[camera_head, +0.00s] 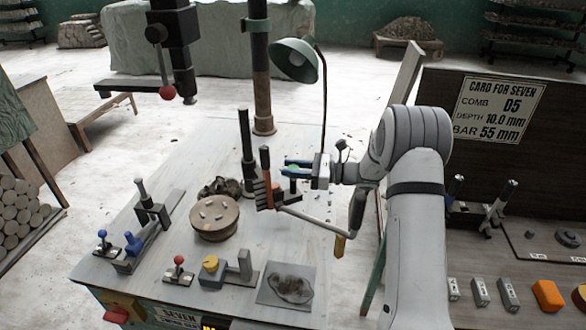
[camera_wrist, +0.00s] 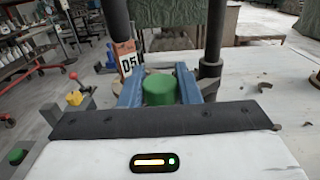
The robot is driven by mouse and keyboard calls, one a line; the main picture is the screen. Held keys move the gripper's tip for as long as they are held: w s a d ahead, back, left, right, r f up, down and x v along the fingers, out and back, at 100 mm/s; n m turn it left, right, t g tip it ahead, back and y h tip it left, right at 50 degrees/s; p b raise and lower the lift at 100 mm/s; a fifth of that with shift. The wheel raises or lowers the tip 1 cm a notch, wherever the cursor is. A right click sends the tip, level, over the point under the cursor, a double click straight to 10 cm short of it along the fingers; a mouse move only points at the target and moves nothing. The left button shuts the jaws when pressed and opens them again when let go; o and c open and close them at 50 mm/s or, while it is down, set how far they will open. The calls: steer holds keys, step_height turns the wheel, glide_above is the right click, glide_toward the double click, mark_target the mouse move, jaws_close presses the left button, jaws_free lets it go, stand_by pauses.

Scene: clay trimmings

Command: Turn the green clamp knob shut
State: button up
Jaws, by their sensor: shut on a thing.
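The green clamp knob (camera_head: 294,170) sits between the blue fingers of my gripper (camera_head: 289,167) at the middle of the table. In the wrist view the round green knob (camera_wrist: 160,88) fills the space between the two blue fingers (camera_wrist: 158,76), one on each side. My gripper is shut on it. The comb, with an orange part (camera_head: 266,186) and dark teeth, stands just left of the fingertips. Its D5 tag (camera_wrist: 127,60) shows in the wrist view. The clamp's parts below the knob are mostly hidden.
A dark upright post (camera_head: 246,150) and a thicker column (camera_head: 262,90) stand behind. A green lamp (camera_head: 296,60) hangs above. A round wooden disc (camera_head: 214,218) and several small fixtures lie to the left. A card (camera_head: 499,108) reads COMB D5, depth 10.0 mm, bar 55 mm.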

steer(key=shift+n+g, duration=0.3)
steer(key=shift+g, duration=0.1)
steer(key=n+g, duration=0.2)
steer(key=g, duration=0.2)
steer(key=shift+n, duration=0.4)
steer(key=shift+n+g+h+p, duration=0.25)
steer(key=shift+n+g, duration=0.65)
steer(key=shift+g, duration=0.6)
steer(key=shift+n+g+h+p, duration=0.15)
steer(key=shift+n+g+h, duration=0.2)
steer(key=shift+n+g, duration=0.85)
steer(key=shift+r+g, duration=0.1)
steer(key=shift+g, duration=0.4)
steer(key=o, duration=1)
steer(key=shift+c, duration=0.2)
